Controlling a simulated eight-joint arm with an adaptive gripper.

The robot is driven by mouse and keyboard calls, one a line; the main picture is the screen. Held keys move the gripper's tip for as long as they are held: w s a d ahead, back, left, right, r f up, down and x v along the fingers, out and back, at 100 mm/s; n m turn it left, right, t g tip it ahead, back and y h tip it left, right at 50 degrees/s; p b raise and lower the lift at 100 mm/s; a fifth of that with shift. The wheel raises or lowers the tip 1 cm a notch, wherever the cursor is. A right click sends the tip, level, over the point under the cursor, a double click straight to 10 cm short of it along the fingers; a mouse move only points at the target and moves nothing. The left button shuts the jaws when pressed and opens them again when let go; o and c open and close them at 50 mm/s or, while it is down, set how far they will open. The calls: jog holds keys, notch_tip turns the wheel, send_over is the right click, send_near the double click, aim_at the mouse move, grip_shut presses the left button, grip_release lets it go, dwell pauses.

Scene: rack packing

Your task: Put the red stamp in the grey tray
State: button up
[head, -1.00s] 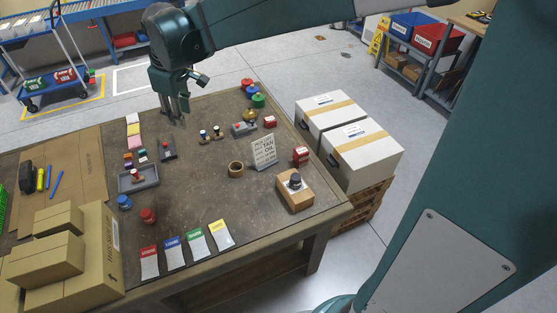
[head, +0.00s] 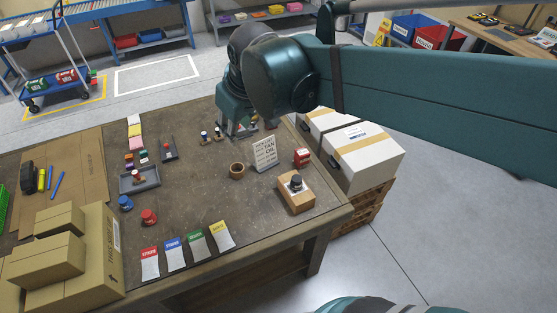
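The grey tray (head: 154,184) lies on the left part of the workbench. A small red-topped item (head: 137,174), which looks like a stamp, stands inside it. Another small item with a red top (head: 167,145) stands at a narrow dark holder behind the tray; I cannot tell which of the two is the task's red stamp. My gripper (head: 238,131) is over the back right of the bench, well to the right of the tray and close to a grey device. Its fingers are small and partly hidden, so its opening and contents are unclear.
A round wooden cup (head: 237,170), a sign (head: 265,153) and a wooden block (head: 296,196) are nearer. Red (head: 149,217) and blue (head: 125,203) round items lie before the tray. The bench middle is clear.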

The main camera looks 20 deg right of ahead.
jog(key=s+d+f+m+t, duration=0.1)
jog(key=s+d+f+m, duration=0.1)
jog(key=s, duration=0.4)
jog(key=s+d+f+m+t, duration=0.1)
jog(key=s+d+f+m, duration=0.1)
jog(key=s, duration=0.5)
jog(key=shift+d+f+m+h, duration=0.3)
jog(key=shift+d+f, duration=0.15)
jog(key=shift+d, duration=0.9)
